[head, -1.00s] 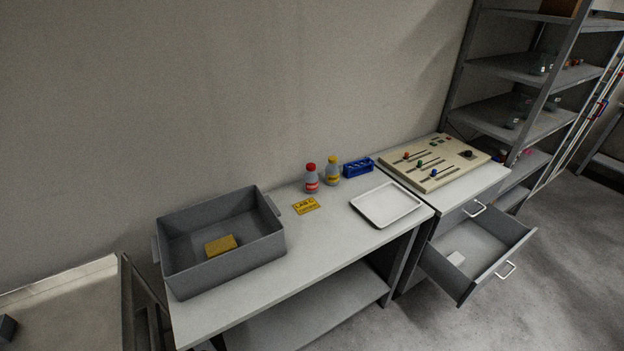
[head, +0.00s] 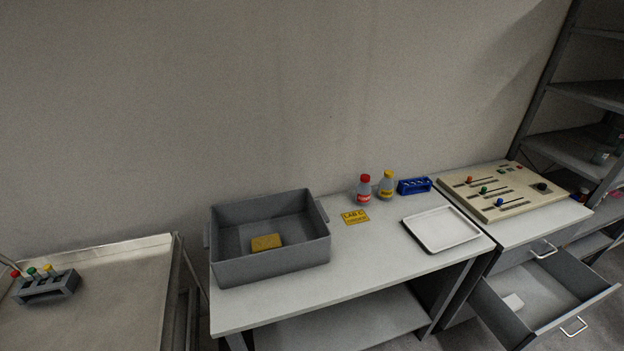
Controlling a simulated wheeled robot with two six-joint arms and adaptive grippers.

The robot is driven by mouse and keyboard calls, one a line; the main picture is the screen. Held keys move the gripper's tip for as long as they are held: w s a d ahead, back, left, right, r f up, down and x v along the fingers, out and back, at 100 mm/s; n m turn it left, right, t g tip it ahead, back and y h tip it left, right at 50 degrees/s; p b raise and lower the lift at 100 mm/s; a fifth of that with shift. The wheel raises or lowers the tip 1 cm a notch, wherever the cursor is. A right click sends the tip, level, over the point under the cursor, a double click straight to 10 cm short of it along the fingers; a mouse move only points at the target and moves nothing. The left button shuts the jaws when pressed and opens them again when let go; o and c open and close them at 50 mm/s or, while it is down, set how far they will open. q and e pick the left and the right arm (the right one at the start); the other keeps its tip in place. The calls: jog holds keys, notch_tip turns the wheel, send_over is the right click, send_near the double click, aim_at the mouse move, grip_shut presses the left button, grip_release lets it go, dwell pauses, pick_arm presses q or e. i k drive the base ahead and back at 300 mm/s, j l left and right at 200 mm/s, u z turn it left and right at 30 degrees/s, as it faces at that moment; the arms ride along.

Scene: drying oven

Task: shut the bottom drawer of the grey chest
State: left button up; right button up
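The grey chest (head: 505,244) stands at the right, beside the table, with a light top. Its bottom drawer (head: 598,300) is pulled far out toward the lower right of the head view. Neither of my grippers is in view.
A control panel (head: 511,206) with sliders sits on the chest. The table (head: 368,268) holds a grey bin (head: 272,265) with a yellow block, a white tray (head: 440,247), two bottles and a blue rack. A cart (head: 120,310) stands left; shelving (head: 592,95) stands right.

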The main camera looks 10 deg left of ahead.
aim_at(556, 291)
jog(key=k+z, duration=0.15)
jog(key=z, duration=0.35)
jog(key=k+l+z, duration=0.1)
jog(key=z, duration=0.35)
jog(key=l+z, duration=0.15)
jog(key=z, duration=0.35)
jog(key=i+l+u, duration=0.2)
jog(key=i, duration=0.25)
jog(key=i+l+u, duration=0.2)
jog(key=i, duration=0.3)
jog(key=i+l+u, duration=0.25)
jog(key=i+l, duration=0.05)
jog(key=i, duration=0.1)
